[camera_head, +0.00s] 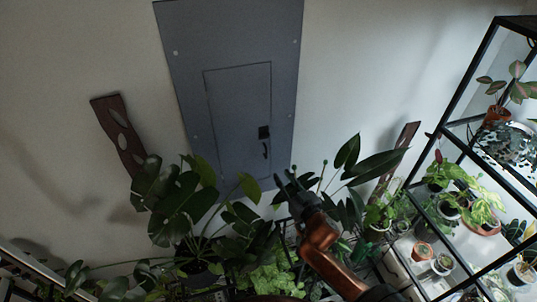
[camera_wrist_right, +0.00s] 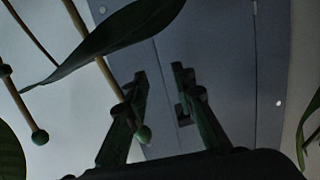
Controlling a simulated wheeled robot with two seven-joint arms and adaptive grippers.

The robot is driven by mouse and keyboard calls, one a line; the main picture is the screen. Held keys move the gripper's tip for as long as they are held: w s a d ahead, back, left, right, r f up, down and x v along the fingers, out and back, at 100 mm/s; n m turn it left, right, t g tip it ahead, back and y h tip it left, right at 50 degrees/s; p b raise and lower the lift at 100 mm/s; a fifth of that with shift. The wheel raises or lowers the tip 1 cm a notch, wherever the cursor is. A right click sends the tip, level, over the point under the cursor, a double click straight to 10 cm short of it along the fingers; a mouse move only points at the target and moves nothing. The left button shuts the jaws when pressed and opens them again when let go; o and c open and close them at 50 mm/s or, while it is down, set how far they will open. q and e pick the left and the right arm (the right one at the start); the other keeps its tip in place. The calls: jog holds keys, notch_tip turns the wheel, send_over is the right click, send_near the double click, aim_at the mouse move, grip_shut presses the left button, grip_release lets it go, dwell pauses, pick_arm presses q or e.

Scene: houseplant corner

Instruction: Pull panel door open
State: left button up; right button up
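The grey panel (camera_head: 180,40) is fixed to the wall, and its inset door (camera_head: 230,95) sits flush in it, closed. A small dark latch (camera_head: 264,132) with a handle below it is at the door's right side. My right gripper (camera_head: 289,181) is below and to the right of the handle, among leaves, and touches nothing of the panel that I can see. In the right wrist view its two fingers (camera_wrist_right: 158,75) are apart with nothing between them. The dark latch (camera_wrist_right: 182,112) shows beyond the right finger, partly hidden by it. My left gripper is not in view.
A large potted plant (camera_head: 180,205) stands below the panel, with more foliage around my right arm. A leaf (camera_wrist_right: 125,32) and thin stakes cross the right wrist view at left. A black shelf (camera_head: 462,90) with several potted plants stands at right.

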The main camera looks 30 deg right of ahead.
jog(key=w+a+r+t+y+p, duration=0.1)
jog(key=w+r, duration=0.3)
jog(key=w, duration=0.4)
jog(key=shift+w+a+r+n+p, duration=0.3)
jog(key=shift+r+p, duration=0.1)
jog(key=shift+p, duration=0.1)
grip_shut()
